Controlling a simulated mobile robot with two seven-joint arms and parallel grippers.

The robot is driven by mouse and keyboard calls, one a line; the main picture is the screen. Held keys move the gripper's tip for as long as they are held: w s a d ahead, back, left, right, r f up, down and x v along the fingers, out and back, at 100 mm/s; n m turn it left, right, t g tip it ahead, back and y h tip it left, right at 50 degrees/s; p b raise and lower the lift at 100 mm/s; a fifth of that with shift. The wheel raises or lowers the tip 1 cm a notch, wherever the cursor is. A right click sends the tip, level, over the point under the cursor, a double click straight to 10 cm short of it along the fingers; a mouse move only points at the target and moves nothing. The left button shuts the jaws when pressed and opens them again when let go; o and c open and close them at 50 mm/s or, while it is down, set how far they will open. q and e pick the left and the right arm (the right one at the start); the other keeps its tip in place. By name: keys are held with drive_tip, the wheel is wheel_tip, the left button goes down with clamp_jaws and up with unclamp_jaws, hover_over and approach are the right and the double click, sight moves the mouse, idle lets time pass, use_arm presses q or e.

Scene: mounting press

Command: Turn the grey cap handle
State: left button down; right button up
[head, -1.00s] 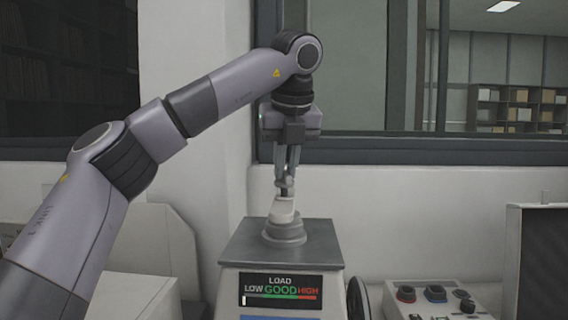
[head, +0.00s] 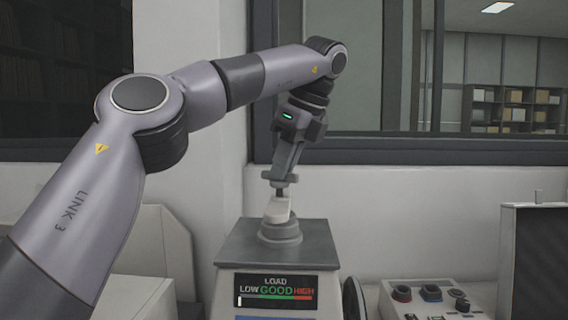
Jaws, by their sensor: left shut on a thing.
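The grey cap handle (head: 277,210) is a pale bar on a round grey cap (head: 280,233), on top of the press (head: 250,246). My left gripper (head: 281,187) comes down from above, tilted, and is shut on the upper end of the handle. The fingers partly hide the spot they grip. The load display (head: 275,290) on the press front reads LOW, GOOD, HIGH, with a white mark at the low end. My right gripper is out of view.
A control box (head: 432,297) with several knobs stands right of the press, near a dark panel (head: 540,262). A dark wheel (head: 355,298) sits at the press's right side. A wall and window frame (head: 420,150) lie behind.

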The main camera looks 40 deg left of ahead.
use_arm(q)
drive_tip(key=shift+n, duration=0.4)
drive_tip(key=c, duration=1.2)
unclamp_jaws()
drive_tip(key=shift+o, duration=0.2)
drive_tip(key=shift+a, duration=0.1)
